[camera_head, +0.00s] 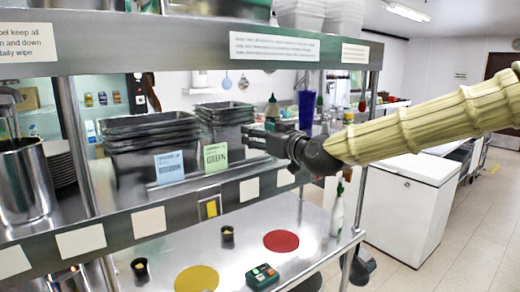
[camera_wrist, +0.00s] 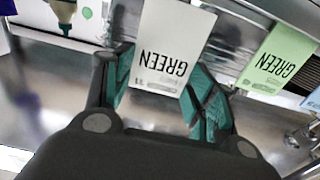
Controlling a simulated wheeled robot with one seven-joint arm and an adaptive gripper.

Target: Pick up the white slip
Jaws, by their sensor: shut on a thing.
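The white slip (camera_wrist: 172,42) shows in the wrist view, printed with the word GREEN, upside down there. Its end lies between the two teal-padded fingers of my gripper (camera_wrist: 158,98), which is shut on it. In the head view my gripper (camera_head: 250,139) is at the upper shelf, just right of the green slip; I cannot make out the white slip there.
A green slip (camera_head: 215,158) and a blue slip (camera_head: 169,168) stand at the shelf front before stacked dark trays (camera_head: 150,130). A bottle (camera_head: 272,107) and a blue cup (camera_head: 306,108) stand behind my gripper. The lower counter holds a red disc (camera_head: 281,241) and a yellow disc (camera_head: 196,279).

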